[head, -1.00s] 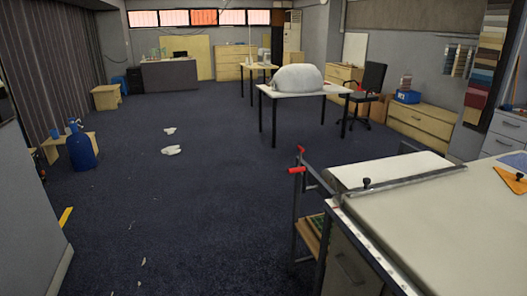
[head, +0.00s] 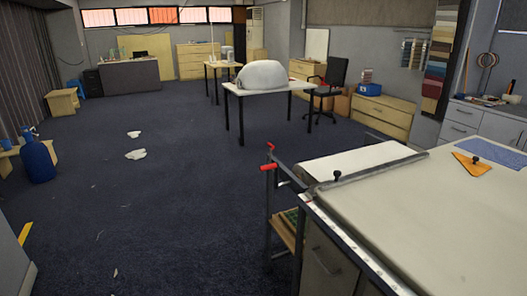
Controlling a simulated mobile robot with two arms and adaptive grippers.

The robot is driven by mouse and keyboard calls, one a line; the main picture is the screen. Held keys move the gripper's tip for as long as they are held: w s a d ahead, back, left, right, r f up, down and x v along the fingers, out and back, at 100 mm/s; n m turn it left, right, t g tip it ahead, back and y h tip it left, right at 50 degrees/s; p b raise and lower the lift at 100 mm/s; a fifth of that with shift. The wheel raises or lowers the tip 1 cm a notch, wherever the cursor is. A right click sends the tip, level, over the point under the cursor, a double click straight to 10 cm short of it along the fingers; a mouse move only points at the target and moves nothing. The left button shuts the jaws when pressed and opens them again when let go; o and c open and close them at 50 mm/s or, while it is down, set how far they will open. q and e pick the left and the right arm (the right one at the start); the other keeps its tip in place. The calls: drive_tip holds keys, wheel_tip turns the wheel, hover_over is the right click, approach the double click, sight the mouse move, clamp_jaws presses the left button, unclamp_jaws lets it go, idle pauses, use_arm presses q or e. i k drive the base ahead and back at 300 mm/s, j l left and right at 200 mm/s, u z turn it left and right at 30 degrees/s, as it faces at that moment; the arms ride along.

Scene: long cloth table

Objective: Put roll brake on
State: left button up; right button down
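The long cloth table (head: 430,205) stands at the lower right, with a pale top. A metal bar (head: 375,168) with a black knob (head: 337,175) crosses its far end, and a white flat piece (head: 355,160) lies beyond the bar. Two red-tipped levers (head: 268,166) stick out at the table's far left corner. I cannot tell which part is the roll brake, or whether it is on. Neither of my grippers is in view.
An orange triangular tool (head: 472,164) and a blue sheet (head: 492,152) lie on the table. A blue canister (head: 37,160) stands at the left. White scraps (head: 135,154) lie on the floor. The dark carpet (head: 150,220) left of the table is largely clear.

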sight(272, 147)
drive_tip(key=i+j+z, duration=0.15)
drive_tip(key=i+j, duration=0.2)
drive_tip(key=i+j+z, duration=0.15)
drive_tip(key=i+j, duration=0.2)
drive_tip(key=j, duration=0.25)
